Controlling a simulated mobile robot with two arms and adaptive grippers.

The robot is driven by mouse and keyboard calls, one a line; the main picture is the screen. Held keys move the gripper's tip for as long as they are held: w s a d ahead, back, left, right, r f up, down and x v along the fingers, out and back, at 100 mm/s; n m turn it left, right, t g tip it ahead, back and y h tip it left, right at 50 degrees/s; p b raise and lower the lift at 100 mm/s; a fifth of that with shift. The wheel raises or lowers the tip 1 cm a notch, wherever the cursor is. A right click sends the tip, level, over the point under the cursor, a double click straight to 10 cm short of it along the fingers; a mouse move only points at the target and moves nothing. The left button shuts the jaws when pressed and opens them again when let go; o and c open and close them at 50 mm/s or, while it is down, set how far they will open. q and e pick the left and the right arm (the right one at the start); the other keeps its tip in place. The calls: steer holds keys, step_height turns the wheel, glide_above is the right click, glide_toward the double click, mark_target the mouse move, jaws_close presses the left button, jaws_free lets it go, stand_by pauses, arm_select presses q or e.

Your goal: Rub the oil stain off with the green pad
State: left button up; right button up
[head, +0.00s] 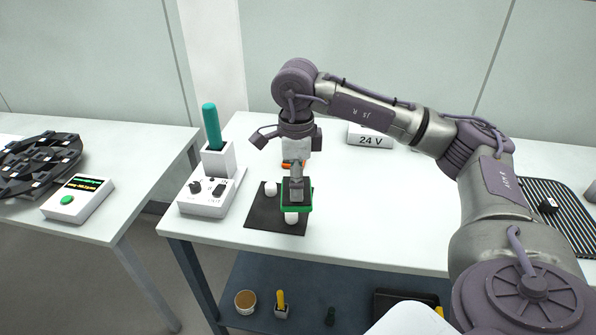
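The green pad (305,209) has a dark top and a green edge. It is in the head view over the right part of a black mat (262,218). My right gripper (296,188) reaches down onto the pad from above and appears shut on it. The fingertips are partly hidden, and I cannot tell whether the pad touches the mat. I see no oil stain; the pad and the arm cover part of the table. My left gripper is not in view.
A "24 V" box (370,136) stands behind, and a striped mat (556,212) lies right.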

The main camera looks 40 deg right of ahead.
steer(key=s+a+f+n, duration=0.5)
steer(key=a+f+n, duration=0.1)
steer(key=n, duration=0.7)
steer(key=s+a+f+n, duration=0.6)
steer(key=a+f+n, duration=0.1)
steer(key=n, duration=0.5)
steer(key=shift+s+a+f+n, duration=0.25)
steer(key=shift+a+n, duration=0.15)
steer(key=shift+a, duration=0.35)
steer(key=shift+w, duration=0.1)
